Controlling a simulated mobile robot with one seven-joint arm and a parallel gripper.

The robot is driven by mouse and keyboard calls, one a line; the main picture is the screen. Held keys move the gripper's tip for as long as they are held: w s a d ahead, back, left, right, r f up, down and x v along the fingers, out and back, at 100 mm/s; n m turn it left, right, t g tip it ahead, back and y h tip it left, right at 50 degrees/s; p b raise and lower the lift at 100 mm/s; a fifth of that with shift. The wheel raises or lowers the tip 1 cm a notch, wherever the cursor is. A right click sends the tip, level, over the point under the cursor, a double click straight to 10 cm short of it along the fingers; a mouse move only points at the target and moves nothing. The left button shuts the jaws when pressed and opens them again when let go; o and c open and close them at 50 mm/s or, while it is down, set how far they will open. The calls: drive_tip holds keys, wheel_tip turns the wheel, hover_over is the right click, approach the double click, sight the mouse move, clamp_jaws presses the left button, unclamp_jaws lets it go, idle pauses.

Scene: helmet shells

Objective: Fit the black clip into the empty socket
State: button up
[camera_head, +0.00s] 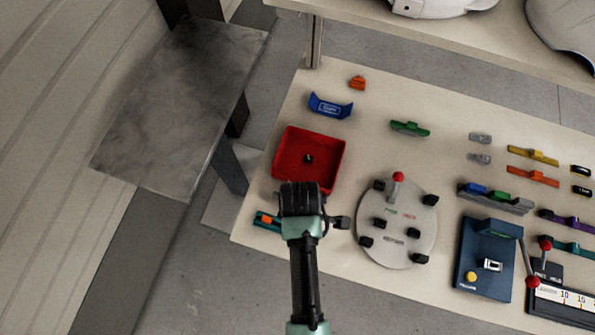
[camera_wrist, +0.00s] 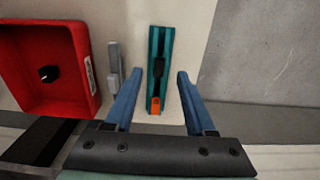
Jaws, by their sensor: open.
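A black clip (camera_head: 308,159) lies in the red tray (camera_head: 277,172) left of centre; it also shows in the wrist view (camera_wrist: 48,74), to the left of my fingers. My gripper (camera_head: 300,190) is above the table at the tray's near edge. In the wrist view my gripper (camera_wrist: 160,75) is open and empty, its blue fingers on either side of a teal holder (camera_wrist: 153,50) with a black piece (camera_wrist: 160,68) and an orange piece (camera_wrist: 155,105). A round grey plate (camera_head: 395,210) carries several black clips. I cannot make out which socket is empty.
A red-knobbed lever (camera_head: 398,177) stands on the plate. A small grey part (camera_wrist: 114,65) lies beside the teal holder. A blue box (camera_head: 485,260) stands right of the plate. Blue (camera_head: 330,106) and green (camera_head: 410,128) parts lie at the back. The table edge is close to my gripper.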

drive_tip(key=f, duration=0.4)
drive_tip(key=shift+w+a, duration=0.1)
drive_tip(key=shift+a, duration=0.1)
clamp_jaws()
